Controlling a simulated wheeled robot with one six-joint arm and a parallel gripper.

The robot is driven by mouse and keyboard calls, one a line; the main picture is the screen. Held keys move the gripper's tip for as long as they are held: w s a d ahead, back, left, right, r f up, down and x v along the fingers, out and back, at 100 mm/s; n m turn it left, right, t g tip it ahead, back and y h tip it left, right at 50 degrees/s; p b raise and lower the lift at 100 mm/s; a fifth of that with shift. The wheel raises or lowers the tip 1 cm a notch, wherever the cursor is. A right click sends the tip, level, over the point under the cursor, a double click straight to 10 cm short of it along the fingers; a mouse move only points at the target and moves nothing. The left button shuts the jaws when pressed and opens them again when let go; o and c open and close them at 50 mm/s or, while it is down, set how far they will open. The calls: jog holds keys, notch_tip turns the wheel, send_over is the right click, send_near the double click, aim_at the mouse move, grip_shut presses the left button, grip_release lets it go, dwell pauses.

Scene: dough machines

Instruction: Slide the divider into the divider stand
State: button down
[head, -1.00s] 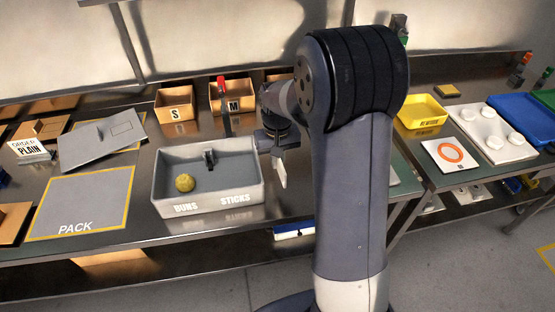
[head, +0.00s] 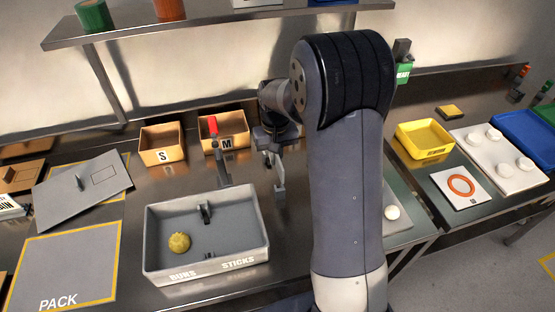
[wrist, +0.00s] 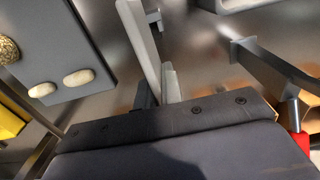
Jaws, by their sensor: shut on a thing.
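The divider is a thin pale grey plate (wrist: 140,45) that runs up from between my fingertips in the wrist view. My gripper (wrist: 158,92) is shut on its end. A dark upright piece (head: 205,212) stands inside the grey tray.
The grey BUNS and STICKS tray (head: 160,252) holds a yellow lump (head: 179,243). A bin (head: 425,153) is at right. The PACK area (head: 70,265) is clear.

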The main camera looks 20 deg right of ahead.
jog(key=w, duration=0.1)
jog(key=w+r+p, duration=0.1)
jog(key=w+p, duration=0.1)
jog(key=shift+w+r, duration=0.2)
jog(key=shift+r, duration=0.1)
jog(key=shift+w, duration=0.25)
jog(key=shift+f, duration=0.1)
jog(key=shift+f, duration=0.1)
jog(key=shift+f+b, duration=2.1)
jog(key=shift+f, duration=0.85)
jog(key=shift+f+b, duration=1.7)
jog(key=shift+f, duration=0.7)
jog(key=c, duration=1.5)
grip_release()
